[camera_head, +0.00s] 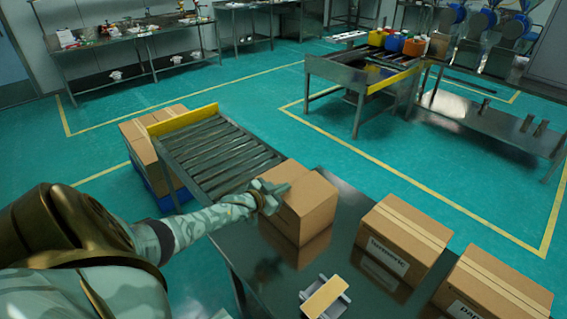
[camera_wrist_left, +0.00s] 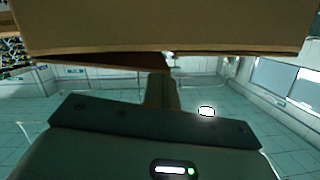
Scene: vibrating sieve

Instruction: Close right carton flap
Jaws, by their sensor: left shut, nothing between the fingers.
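A brown cardboard carton (camera_head: 308,207) stands on the dark shiny table, at the end of the roller conveyor. Its top looks mostly covered, but I cannot tell how each flap lies. My left gripper (camera_head: 272,192) is at the carton's left upper edge, shut and empty. In the left wrist view the carton (camera_wrist_left: 160,35) fills the top as a brown panel, close above the gripper (camera_wrist_left: 162,90). Whether they touch is not clear. My right gripper is not in view.
Two taped, labelled cartons stand on the table to the right, one (camera_head: 405,240) nearer the middle and one (camera_head: 490,285) at the edge. A small tape-like device (camera_head: 325,297) sits in front. The roller conveyor (camera_head: 215,155) with a yellow end bar lies behind.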

